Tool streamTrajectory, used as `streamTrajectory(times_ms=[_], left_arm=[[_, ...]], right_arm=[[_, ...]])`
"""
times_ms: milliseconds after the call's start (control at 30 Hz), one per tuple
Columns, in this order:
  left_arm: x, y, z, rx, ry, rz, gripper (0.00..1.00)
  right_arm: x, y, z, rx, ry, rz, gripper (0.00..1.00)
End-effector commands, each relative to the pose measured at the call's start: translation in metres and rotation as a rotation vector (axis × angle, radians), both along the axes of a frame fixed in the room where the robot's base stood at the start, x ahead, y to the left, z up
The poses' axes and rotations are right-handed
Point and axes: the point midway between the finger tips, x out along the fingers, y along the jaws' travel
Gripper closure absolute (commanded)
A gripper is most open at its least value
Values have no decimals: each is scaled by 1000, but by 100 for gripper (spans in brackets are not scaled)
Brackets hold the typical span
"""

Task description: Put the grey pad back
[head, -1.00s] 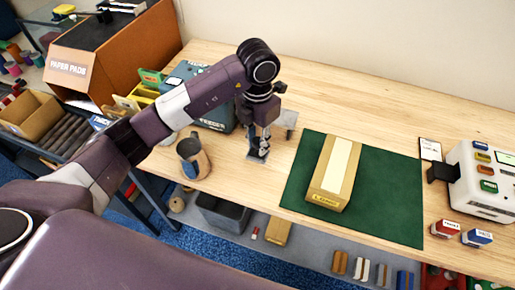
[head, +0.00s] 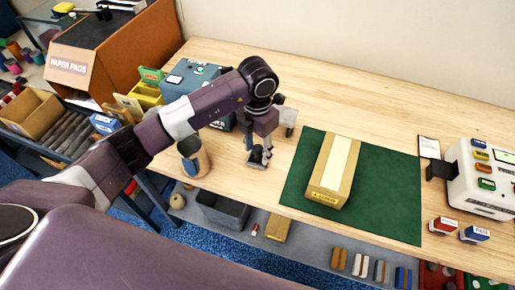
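My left gripper (head: 259,156) points down at the tabletop, left of the green mat, with its fingertips at or just above the wood. A small dark grey piece shows at its fingertips; it may be the grey pad, but the fingers cover much of it. I cannot tell whether the fingers are closed on it. A small grey stand or plate (head: 288,116) stands just behind and right of the gripper. My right gripper is not in view.
A long tan carton (head: 325,186) with a pale top strip lies on the green mat (head: 384,198). A mug-like container (head: 192,158) stands left of the gripper, near the front edge. A blue-grey box (head: 188,82) stands behind my arm. A white button machine (head: 482,182) is at right.

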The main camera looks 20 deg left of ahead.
Motion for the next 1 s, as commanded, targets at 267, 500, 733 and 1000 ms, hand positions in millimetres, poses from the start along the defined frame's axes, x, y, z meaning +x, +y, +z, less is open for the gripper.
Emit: streamTrajectory(times_ms=[267, 500, 733, 1000], left_arm=[[1, 0, 7, -2, -4, 0, 60], [2, 0, 55, 1, -8, -1, 60], [1, 0, 101, 0, -6, 0, 60], [0, 0, 122, 0, -1, 0, 60]], right_arm=[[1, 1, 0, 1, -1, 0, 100], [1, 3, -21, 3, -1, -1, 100], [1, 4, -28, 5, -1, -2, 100], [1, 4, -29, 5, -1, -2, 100]])
